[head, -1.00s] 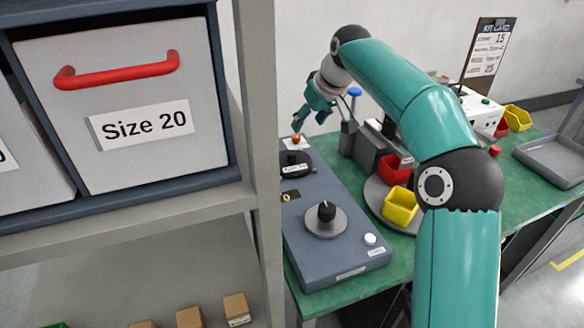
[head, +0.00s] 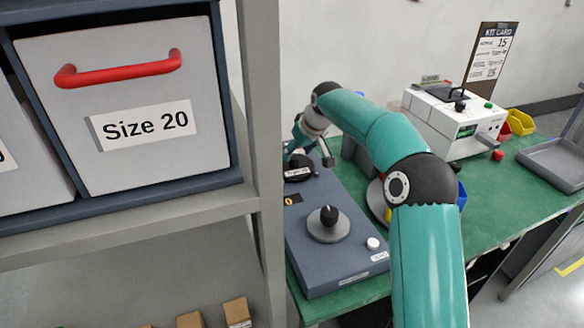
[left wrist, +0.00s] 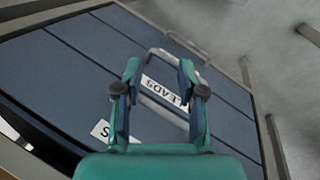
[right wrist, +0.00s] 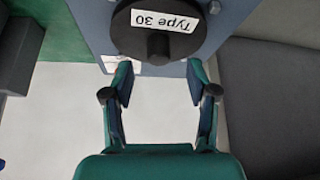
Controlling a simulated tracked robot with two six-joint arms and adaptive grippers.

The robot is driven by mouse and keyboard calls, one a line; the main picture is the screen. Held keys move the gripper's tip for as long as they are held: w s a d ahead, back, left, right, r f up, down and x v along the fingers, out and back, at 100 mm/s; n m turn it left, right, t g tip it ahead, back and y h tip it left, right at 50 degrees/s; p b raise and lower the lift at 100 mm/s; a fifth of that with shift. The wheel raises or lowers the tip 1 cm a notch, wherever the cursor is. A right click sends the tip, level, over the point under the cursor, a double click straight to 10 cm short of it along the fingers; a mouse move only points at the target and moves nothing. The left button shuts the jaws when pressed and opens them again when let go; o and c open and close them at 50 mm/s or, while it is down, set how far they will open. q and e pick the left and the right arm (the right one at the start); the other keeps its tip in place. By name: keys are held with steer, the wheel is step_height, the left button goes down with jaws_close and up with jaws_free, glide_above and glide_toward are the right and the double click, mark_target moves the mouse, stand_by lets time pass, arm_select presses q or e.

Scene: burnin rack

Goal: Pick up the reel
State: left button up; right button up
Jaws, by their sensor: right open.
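A round black disc labelled "Type 30" (head: 299,172), which may be the reel, lies at the far end of a grey-blue panel unit (head: 350,232). In the right wrist view the disc (right wrist: 155,42) is just beyond my right fingertips, with a dark central knob. My right gripper (right wrist: 160,78) is open and empty; in the head view it is beside the disc, partly hidden by my arm.
A shelf post (head: 262,120) and a "Size 20" bin (head: 150,120) stand left. A white instrument (head: 455,115) and yellow bin (head: 520,120) are at the back of the green table (head: 490,205). A grey tray (head: 555,160) lies right. Small boxes (head: 237,312) sit low left.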

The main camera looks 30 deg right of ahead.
mark_target(295, 158)
steer(key=x, duration=0.4)
steer(key=shift+f+p, duration=0.2)
steer(key=shift+p, duration=0.1)
steer(key=shift+c, duration=0.2)
jaws_close()
